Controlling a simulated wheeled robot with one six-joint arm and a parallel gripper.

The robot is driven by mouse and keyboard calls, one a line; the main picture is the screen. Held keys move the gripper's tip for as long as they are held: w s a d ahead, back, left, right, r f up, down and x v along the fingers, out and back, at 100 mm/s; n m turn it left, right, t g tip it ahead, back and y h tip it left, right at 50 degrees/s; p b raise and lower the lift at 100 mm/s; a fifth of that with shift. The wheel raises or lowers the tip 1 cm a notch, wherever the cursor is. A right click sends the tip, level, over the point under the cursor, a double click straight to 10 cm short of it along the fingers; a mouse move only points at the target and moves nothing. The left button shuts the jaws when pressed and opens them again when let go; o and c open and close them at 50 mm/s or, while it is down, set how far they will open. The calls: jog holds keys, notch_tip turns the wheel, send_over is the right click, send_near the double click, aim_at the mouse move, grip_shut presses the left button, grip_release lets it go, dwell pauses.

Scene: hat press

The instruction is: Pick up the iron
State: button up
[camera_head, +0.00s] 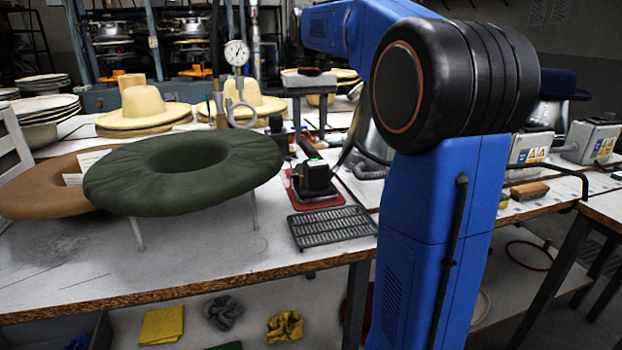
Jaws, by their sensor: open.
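The iron (315,178) looks like a dark, boxy tool with a handle at its upper side. It sits on a red mat (318,203) on the workbench, just right of the green padded ring. Its far side and base are hard to make out. My blue arm rises at the right of the iron and bends away at the top toward the back.
A black slotted grate (331,228) lies in front of the iron. The green padded ring (130,185) stands on legs at the left. Straw hats (148,107) and a dial gauge (236,53) are behind. Yellow cloths (162,325) lie on the lower shelf.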

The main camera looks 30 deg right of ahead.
aim_at(311, 148)
jog(key=shift+w+d+f, duration=0.1)
jog(key=shift+f, duration=1.4)
jog(key=shift+d+f, duration=0.1)
jog(key=shift+f, duration=1.35)
jog(key=shift+r, duration=0.1)
grip_shut()
